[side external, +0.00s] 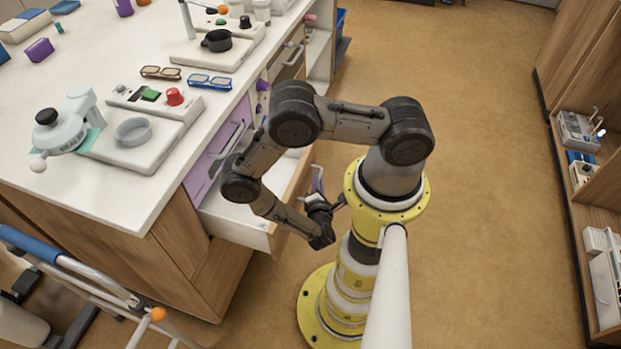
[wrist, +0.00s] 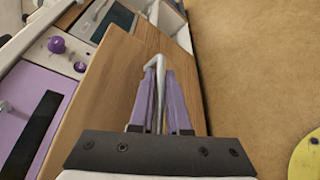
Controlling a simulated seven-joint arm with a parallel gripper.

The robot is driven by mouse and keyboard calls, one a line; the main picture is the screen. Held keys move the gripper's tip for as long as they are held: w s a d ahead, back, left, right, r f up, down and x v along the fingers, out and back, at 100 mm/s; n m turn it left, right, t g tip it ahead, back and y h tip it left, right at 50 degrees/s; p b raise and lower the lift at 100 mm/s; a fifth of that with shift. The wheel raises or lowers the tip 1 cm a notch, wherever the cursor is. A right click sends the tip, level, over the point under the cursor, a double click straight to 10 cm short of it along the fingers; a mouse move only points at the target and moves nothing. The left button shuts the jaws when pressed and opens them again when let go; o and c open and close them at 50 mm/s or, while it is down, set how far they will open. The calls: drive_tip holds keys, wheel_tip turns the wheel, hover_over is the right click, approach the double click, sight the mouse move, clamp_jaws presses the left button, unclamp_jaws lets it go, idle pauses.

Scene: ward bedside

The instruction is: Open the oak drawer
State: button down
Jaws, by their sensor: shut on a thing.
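The oak drawer (side external: 291,199) stands pulled out from the counter in the side external view, its white inside showing. Its wooden front (wrist: 108,85) fills the middle left of the wrist view, with a pale bar handle (wrist: 153,62). My gripper (side external: 317,181) is at the outer side of the drawer front. In the wrist view, my gripper's purple fingers (wrist: 158,82) are on either side of the handle and shut on it. The handle is mostly hidden by my arm and fingers in the side external view.
The white counter (side external: 60,190) holds devices and two pairs of glasses. A rail with a blue grip (side external: 42,246) is at the lower left. Brown floor (side external: 480,200) is clear right of my base, up to wooden shelves.

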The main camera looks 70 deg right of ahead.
drive_tip(key=c, duration=0.9)
unclamp_jaws()
drive_tip(key=shift+a, duration=0.15)
drive_tip(key=shift+s+a+r, duration=0.25)
drive_tip(key=shift+a+r, duration=0.45)
drive_tip(key=shift+r, duration=0.65)
drive_tip(key=shift+s+a+r, duration=0.25)
drive_tip(key=shift+a+r, duration=0.5)
drive_tip(key=shift+r, duration=0.6)
drive_tip(key=shift+s+a+r, duration=0.25)
drive_tip(key=shift+a+r, duration=0.45)
drive_tip(key=shift+r, duration=0.65)
drive_tip(key=shift+a, duration=0.1)
